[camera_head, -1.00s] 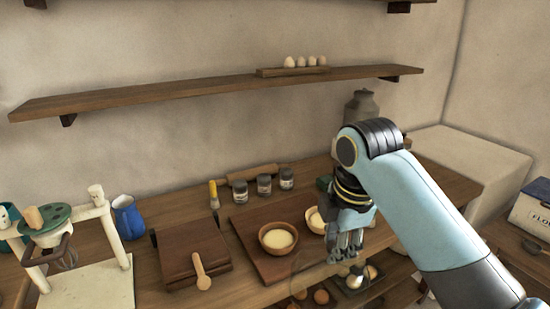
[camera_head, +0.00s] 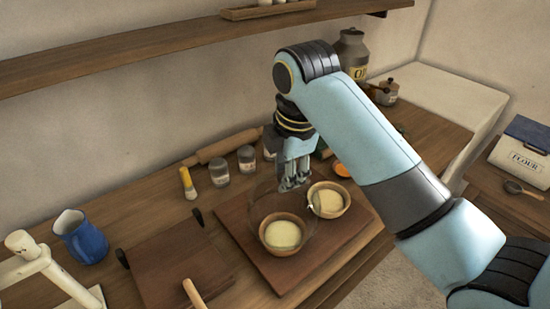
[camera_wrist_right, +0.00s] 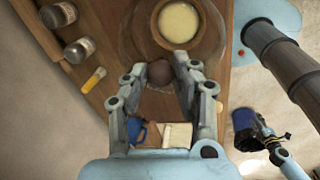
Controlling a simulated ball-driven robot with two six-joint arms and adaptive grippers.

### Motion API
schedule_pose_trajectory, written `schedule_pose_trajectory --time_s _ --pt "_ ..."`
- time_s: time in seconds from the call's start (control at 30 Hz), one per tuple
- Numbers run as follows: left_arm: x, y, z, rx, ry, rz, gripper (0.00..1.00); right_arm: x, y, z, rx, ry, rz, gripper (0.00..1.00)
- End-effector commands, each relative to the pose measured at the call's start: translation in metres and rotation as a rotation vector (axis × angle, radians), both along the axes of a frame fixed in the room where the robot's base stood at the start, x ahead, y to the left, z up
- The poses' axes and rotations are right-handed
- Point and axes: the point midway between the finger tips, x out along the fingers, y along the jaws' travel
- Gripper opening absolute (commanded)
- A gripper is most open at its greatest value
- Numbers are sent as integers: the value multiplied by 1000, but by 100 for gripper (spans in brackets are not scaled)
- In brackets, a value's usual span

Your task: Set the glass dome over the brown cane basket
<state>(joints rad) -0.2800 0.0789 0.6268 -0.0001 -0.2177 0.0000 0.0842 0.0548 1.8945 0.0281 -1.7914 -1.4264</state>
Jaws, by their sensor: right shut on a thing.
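My right gripper (camera_head: 294,184) points down over the board and is shut on the knob of the clear glass dome (camera_head: 256,200); the dark round knob (camera_wrist_right: 160,72) shows between the fingertips in the right wrist view. The dome's faint outline surrounds the nearer round brown basket (camera_head: 283,252) with pale contents; this basket also shows in the right wrist view (camera_wrist_right: 180,22). Whether its rim touches the board I cannot tell. A second, similar basket (camera_head: 345,207) stands just to the right. Part of my left arm seems to show at lower right in the right wrist view; its jaws are unclear.
The baskets stand on a wooden board (camera_head: 350,236). Behind are several jars (camera_head: 246,158), a rolling pin (camera_head: 225,147) and a yellow-handled brush (camera_head: 188,183). A blue jug (camera_head: 82,240) stands left. A shelf (camera_head: 130,50) runs along the wall above.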

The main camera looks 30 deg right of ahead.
Motion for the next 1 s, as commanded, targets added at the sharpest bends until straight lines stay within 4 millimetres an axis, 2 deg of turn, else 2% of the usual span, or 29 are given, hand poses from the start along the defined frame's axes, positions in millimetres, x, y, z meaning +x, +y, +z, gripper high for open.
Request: schedule_pose_trajectory --time_s 0.1,0.27,0.4,0.67,1.0 --pt "-23 0 -1 0 32 1 40 0 0 -8 0 1 0 0" --pt "-41 0 -3 1 59 1 40 0 0 -24 1 0 0 0" --pt "-38 0 -2 0 53 2 40 0 0 -40 1 1 0 0" --pt "-8 0 -6 0 9 0 40 0 0 -69 1 0 0 0" --pt "-21 0 -12 1 28 0 40 0 0 -88 1 -1 0 0"
